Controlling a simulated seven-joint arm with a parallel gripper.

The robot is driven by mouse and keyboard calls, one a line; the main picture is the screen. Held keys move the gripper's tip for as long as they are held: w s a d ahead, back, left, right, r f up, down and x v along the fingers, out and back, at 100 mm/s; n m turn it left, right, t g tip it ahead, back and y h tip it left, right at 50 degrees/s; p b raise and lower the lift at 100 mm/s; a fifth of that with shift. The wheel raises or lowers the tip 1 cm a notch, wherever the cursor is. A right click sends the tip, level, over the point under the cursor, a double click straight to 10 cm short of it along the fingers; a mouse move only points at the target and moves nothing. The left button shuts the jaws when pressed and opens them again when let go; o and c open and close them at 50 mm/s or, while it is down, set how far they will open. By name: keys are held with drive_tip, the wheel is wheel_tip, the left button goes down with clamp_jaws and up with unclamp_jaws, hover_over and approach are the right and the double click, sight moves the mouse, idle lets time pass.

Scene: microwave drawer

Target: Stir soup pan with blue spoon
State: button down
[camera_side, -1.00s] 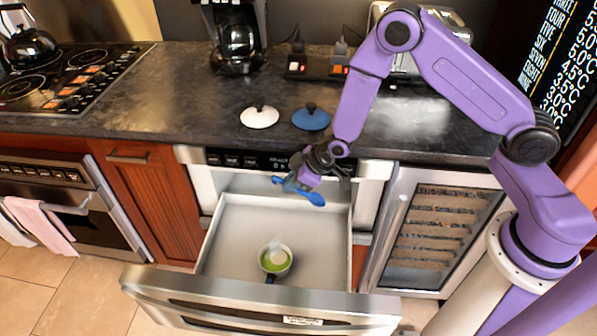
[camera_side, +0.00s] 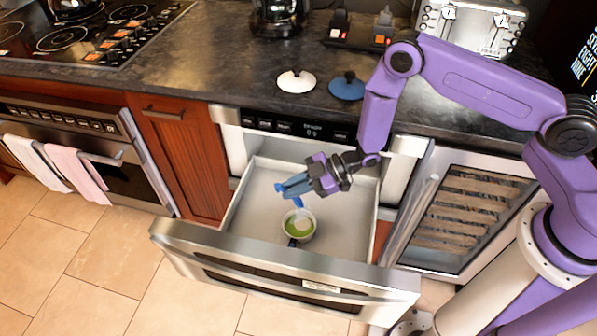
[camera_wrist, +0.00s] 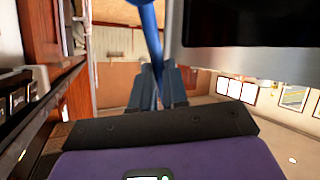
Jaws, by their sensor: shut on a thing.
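The soup pan (camera_side: 310,234), a small white pan with green soup and a pale patch in it, sits on the floor of the open microwave drawer (camera_side: 270,272). Its dark handle points toward the drawer front. My gripper (camera_side: 296,187) is shut on the blue spoon (camera_side: 298,202) and holds it above and slightly behind the pan. The spoon's lower end points down toward the pan; I cannot tell whether it touches the soup. In the wrist view the blue spoon (camera_wrist: 150,40) runs up from between my gripper's fingers (camera_wrist: 158,88).
A white lid (camera_side: 296,81) and a blue lid (camera_side: 347,87) lie on the dark counter (camera_side: 220,80) above the drawer. The drawer walls surround the pan closely in front. A wine cooler (camera_side: 470,215) with its door ajar stands to the right.

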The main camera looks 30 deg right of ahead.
wheel_tip(320, 180, down, 9)
drive_tip(key=s, duration=0.1)
drive_tip(key=shift+s+a+f+n+g+y, duration=0.15)
drive_tip(key=shift+a+f+n+g+y, duration=0.05)
drive_tip(key=shift+a+n+g+y, duration=0.1)
idle(1.1)
drive_tip(key=shift+s+d, duration=0.1)
idle(0.3)
